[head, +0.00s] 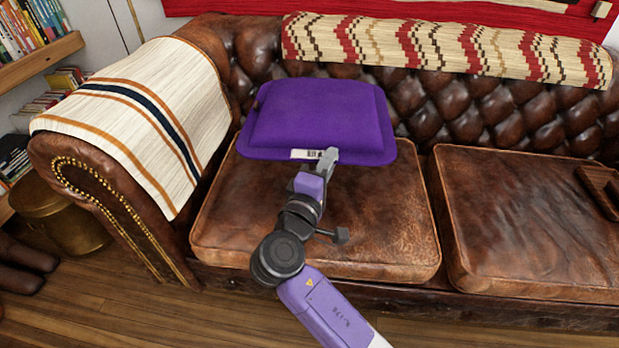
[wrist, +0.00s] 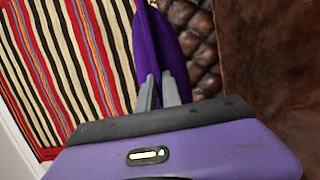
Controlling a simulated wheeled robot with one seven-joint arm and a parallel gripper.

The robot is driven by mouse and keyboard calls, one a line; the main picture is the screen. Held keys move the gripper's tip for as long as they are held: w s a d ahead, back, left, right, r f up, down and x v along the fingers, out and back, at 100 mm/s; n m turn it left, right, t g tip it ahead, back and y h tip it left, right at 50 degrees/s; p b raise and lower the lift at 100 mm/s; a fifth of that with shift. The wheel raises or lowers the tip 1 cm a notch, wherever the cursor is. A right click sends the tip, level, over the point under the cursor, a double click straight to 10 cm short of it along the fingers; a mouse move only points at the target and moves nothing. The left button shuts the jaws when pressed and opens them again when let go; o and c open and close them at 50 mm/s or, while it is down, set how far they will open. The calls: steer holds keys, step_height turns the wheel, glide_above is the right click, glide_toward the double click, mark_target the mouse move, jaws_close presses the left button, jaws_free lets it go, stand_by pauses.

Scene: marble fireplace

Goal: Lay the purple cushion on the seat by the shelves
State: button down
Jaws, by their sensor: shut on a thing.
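The purple cushion (head: 318,115) is over the back part of the left leather seat (head: 330,215), the one nearer the shelves (head: 30,65). My gripper (head: 328,158) is shut on the cushion's front edge, beside a white barcode label. In the wrist view my two grey fingers (wrist: 165,90) pinch the purple cushion (wrist: 150,45), which shows as a narrow strip. In the head view the cushion's back edge is close to the tufted backrest. I cannot tell whether its underside touches the seat.
A striped cream blanket (head: 150,105) covers the left armrest. A patterned blanket (head: 440,45) lies along the backrest. The right seat (head: 530,220) has a dark wooden object (head: 600,190) at its right. A brass pot (head: 60,212) stands left of the sofa. The left seat's front is mostly clear.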

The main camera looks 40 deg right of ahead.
step_height(320, 180, down, 20)
steer(key=b, duration=0.8)
steer(key=shift+b, duration=0.3)
steer(key=shift+f, duration=0.15)
steer(key=c, duration=1.5)
jaws_free()
steer(key=shift+s+a, duration=0.2)
steer(key=shift+a, duration=0.1)
steer(key=p+v, duration=0.3)
steer(key=v, duration=0.8)
steer(key=shift+a+p, duration=0.15)
steer(key=shift+p, duration=0.2)
